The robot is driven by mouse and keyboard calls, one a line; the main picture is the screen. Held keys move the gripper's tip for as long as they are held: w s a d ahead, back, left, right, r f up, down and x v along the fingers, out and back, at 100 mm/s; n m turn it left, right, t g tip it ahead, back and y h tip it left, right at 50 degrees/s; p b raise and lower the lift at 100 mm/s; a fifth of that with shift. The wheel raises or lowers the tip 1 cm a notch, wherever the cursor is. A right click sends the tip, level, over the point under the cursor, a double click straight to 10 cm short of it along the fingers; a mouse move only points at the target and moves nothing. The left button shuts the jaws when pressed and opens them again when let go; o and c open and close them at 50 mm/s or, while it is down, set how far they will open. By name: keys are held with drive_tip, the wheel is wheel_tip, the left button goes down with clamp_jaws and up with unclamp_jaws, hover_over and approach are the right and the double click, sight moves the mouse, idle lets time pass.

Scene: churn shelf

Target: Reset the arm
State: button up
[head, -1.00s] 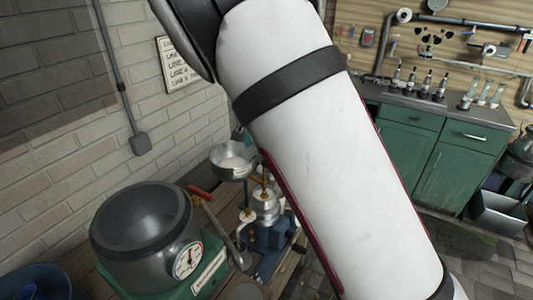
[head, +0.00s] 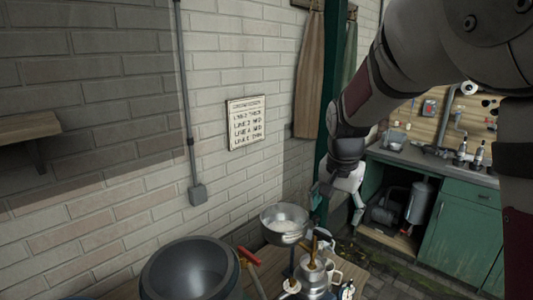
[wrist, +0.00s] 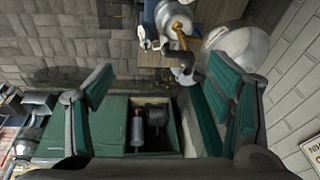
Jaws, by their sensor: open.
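My gripper (head: 338,205) hangs at the end of my arm, right of centre in the head view, in front of the green post. Its two green-padded fingers are spread wide apart in the wrist view (wrist: 163,82), and nothing is between them. It is apart from the bench and the metal separator (head: 317,272) below it. My arm reaches in from the right and bends down to the gripper, covering part of the workbench and back wall.
A metal bowl (head: 284,224) tops the separator beside a dark drum (head: 190,270). A green cabinet (head: 455,235) has an open bay holding a grey cylinder (head: 418,202). A sign (head: 245,122) and shelf (head: 28,128) are on the brick wall. Aprons (head: 309,75) hang near the post.

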drive_tip(key=s+r+n+t, duration=0.1)
drive_tip(key=s+r+n, duration=0.3)
drive_tip(key=s, duration=0.9)
drive_tip(key=s+d+r+n+t, duration=0.1)
drive_tip(key=s+r+n, duration=0.2)
drive_tip(key=s, duration=1.1)
drive_tip(key=shift+s+d+r+n+t+y, duration=0.15)
drive_tip(key=shift+s+r+n+t+y, duration=0.2)
drive_tip(key=shift+r, duration=0.3)
drive_tip(key=shift+w, duration=0.15)
